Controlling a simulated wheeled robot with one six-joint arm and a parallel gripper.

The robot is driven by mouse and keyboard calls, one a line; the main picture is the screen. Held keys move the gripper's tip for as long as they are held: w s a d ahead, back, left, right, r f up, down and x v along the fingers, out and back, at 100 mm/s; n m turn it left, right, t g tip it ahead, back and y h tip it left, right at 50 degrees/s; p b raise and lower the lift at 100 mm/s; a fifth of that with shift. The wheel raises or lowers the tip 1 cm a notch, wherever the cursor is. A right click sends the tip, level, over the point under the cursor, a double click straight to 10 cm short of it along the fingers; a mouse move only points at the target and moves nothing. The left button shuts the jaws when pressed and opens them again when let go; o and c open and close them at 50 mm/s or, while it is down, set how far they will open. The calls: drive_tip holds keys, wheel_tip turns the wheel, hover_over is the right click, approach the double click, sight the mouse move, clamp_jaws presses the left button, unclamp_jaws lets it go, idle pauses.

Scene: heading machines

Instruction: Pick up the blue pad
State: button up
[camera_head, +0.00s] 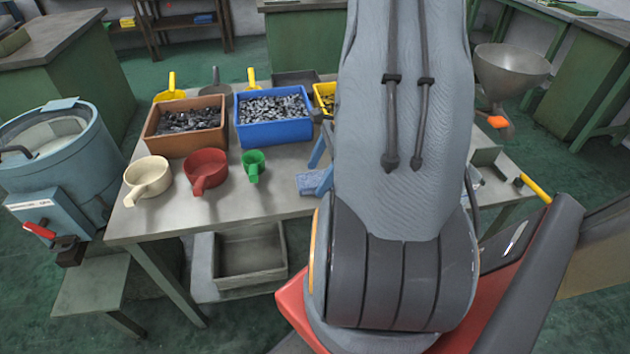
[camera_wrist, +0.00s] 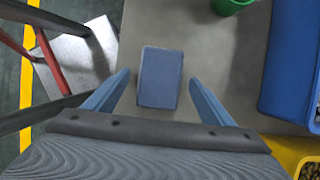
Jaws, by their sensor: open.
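The blue pad (camera_wrist: 160,78) is a flat rectangular block lying on the grey table (camera_wrist: 215,60). In the wrist view it sits between and slightly beyond the two blue fingers of my gripper (camera_wrist: 160,92), with a gap on each side. The fingers are open and hold nothing. In the head view the pad (camera_head: 308,183) shows near the table's front edge, just left of my arm. One blue finger of my gripper (camera_head: 324,166) shows beside it there; the rest is hidden behind my arm.
A blue bin (camera_head: 272,118) and a brown bin (camera_head: 186,125) of metal parts stand behind the pad. White (camera_head: 147,180), red (camera_head: 206,172) and green (camera_head: 253,165) scoops lie to its left. A metal funnel (camera_head: 510,72) is at the right. The table around the pad is clear.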

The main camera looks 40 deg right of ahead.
sight(317, 178)
drive_tip(key=shift+w+a+f, duration=0.15)
drive_tip(key=shift+f, duration=0.3)
drive_tip(key=shift+f, duration=0.15)
drive_tip(key=c, duration=1.2)
drive_tip(key=shift+o, duration=0.2)
wheel_tip(317, 178, up, 10)
drive_tip(key=shift+r, duration=0.2)
